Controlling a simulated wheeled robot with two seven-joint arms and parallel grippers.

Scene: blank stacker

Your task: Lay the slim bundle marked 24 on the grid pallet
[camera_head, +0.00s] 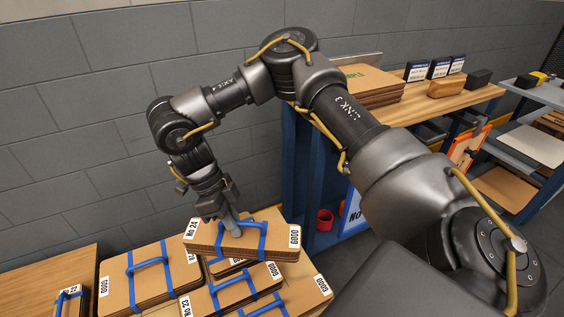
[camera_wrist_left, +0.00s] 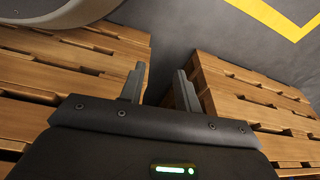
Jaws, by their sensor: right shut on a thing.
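The slim bundle marked 24 (camera_head: 276,240) is a thin stack of brown boards with blue straps and white labels, "No 24" at the left and "GOOD" at the right. My right gripper (camera_head: 234,228) points down and is shut on its blue strap handle. The bundle is over other bundles; I cannot tell whether it touches them. Wooden slatted pallets show in the left wrist view, one at the left (camera_wrist_left: 75,75) and one at the right (camera_wrist_left: 255,105); I cannot tell which is the grid pallet. My left gripper (camera_wrist_left: 161,90) is open and empty between them.
A bundle marked 23 (camera_head: 228,293) lies below, with another strapped bundle (camera_head: 150,283) to its left. A wooden surface (camera_head: 45,277) is at the far left. A grey wall stands behind. A blue-framed bench (camera_head: 470,103) with boards and boxes is at the right.

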